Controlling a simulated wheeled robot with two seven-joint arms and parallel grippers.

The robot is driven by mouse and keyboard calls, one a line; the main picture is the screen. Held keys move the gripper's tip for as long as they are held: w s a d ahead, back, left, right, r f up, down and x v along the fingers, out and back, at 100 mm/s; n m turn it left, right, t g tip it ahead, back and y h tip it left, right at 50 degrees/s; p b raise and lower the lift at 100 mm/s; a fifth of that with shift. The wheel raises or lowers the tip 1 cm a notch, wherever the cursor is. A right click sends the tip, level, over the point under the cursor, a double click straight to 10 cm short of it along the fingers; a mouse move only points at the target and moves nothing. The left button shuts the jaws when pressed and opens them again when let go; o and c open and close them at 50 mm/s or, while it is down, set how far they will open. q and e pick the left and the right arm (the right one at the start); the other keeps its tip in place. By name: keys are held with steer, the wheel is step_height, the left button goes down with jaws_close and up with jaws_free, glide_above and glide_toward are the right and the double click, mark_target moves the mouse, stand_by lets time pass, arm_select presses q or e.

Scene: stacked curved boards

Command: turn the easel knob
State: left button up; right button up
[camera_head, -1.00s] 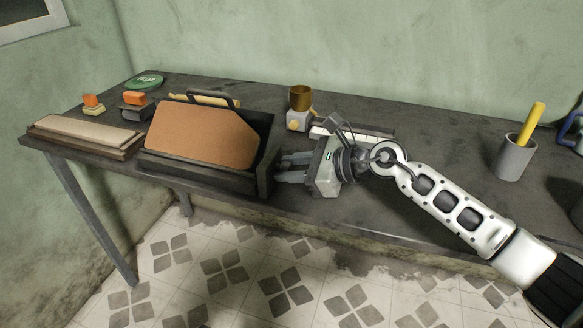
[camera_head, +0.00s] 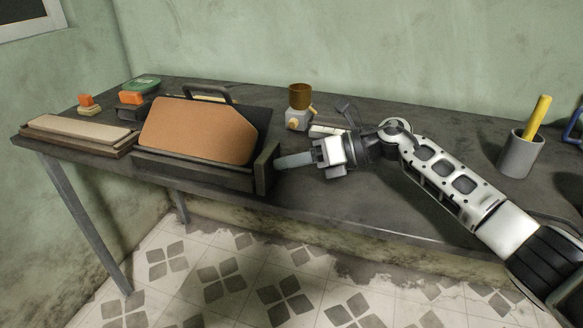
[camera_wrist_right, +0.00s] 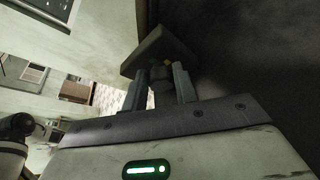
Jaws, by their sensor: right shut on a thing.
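The easel (camera_head: 264,165) is a dark low frame at the left front of the table, with a tan-brown board (camera_head: 195,132) leaning tilted on it. Its dark knob (camera_wrist_right: 160,80) shows in the right wrist view, between the two grey fingers of my right gripper (camera_wrist_right: 160,84). The fingers are shut on it, against the easel's end. In the head view my right gripper (camera_head: 280,162) points left at the easel's right side, its fingers nearly in line, and the knob is hidden there. My left gripper is in neither view.
A grinder-like device with a brown cup (camera_head: 300,97) stands behind my right gripper. A grey cup with a yellow stick (camera_head: 520,155) stands at the right. Flat boards (camera_head: 80,132) and orange-topped blocks (camera_head: 131,98) lie at the left. The table's front middle is clear.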

steer(key=shift+w+f+m+g+y+b, duration=0.15)
steer(key=shift+m+g+y+b, duration=0.15)
steer(key=shift+m+g+b, duration=0.5)
steer(key=shift+m, duration=0.4)
steer(key=o, duration=1)
steer(key=shift+t, duration=0.3)
steer(key=shift+c, duration=0.2)
steer(key=v, duration=1.5)
steer(key=shift+b, duration=0.4)
steer(key=shift+d, duration=0.55)
steer(key=shift+r, duration=0.2)
